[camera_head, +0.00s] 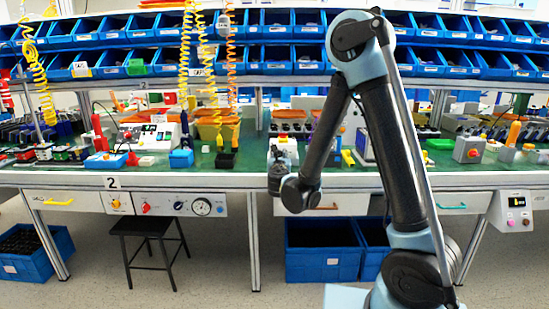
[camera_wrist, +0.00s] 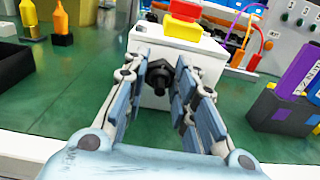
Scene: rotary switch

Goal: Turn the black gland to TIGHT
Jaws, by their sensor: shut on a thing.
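The black gland (camera_wrist: 159,79) sticks out of the front face of a white box (camera_wrist: 148,99) in the wrist view. A yellow block with a red button (camera_wrist: 183,20) sits on top of that box. My gripper (camera_wrist: 161,70) reaches the box from the front, with one finger on each side of the gland, and is shut on it. The finger pads partly cover the gland's sides. No TIGHT mark can be read. In the head view my gripper (camera_head: 281,155) is at the bench's front edge, and the gland cannot be made out.
The green bench top (camera_wrist: 75,85) is clear left of the box. A dark grey holder with purple parts (camera_wrist: 283,108) stands close on the right. In the head view, blue bins (camera_head: 322,250) stand under the bench.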

